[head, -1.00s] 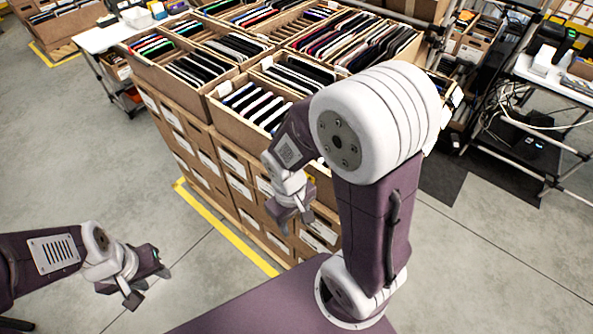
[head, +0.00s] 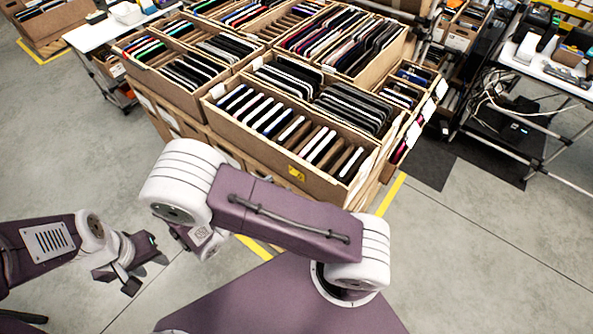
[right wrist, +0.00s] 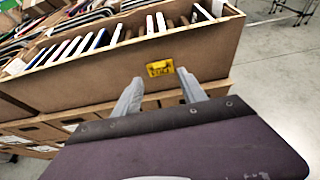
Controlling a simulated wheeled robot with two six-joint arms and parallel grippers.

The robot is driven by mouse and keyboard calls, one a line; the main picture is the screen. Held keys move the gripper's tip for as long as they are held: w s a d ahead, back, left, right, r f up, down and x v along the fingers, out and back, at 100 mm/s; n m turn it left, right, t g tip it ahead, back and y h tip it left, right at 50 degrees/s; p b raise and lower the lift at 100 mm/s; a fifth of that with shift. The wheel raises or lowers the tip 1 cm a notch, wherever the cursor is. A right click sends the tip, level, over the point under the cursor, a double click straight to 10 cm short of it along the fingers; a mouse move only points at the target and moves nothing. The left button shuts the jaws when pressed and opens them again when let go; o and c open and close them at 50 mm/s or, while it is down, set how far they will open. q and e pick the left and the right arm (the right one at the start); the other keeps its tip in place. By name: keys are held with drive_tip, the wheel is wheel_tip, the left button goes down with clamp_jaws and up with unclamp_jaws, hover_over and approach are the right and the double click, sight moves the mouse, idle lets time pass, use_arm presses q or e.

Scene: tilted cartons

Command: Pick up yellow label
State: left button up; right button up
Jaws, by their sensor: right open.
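The yellow label (head: 296,173) is on the near wall of the long cardboard carton (head: 240,130), low on its right part. In the right wrist view the yellow label (right wrist: 160,68) shows on the carton's face, above and between my finger tips. My right gripper (right wrist: 160,92) is open and empty, with the two grey fingers apart and pointing toward the carton wall. In the head view its fingers are hidden behind my own arm. My left gripper (head: 146,272) hangs over the floor at the left, away from the carton, with its fingers apart and empty.
The carton holds several upright dark and white slabs. More filled cartons stand behind it on stacked closed boxes (right wrist: 60,122). A white table (head: 100,34) stands at upper left and a cart with cables (head: 545,65) at right.

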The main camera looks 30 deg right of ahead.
sight(295, 173)
drive_tip(key=p+x, duration=0.2)
drive_tip(key=x, duration=0.5)
drive_tip(key=shift+f+p, duration=0.1)
drive_tip(key=shift+p, duration=0.3)
drive_tip(key=shift+w+d+f, duration=0.15)
drive_tip(key=shift+w+f, duration=0.05)
drive_tip(key=shift+f, duration=0.05)
drive_tip(key=shift+s+r, duration=0.1)
clamp_jaws()
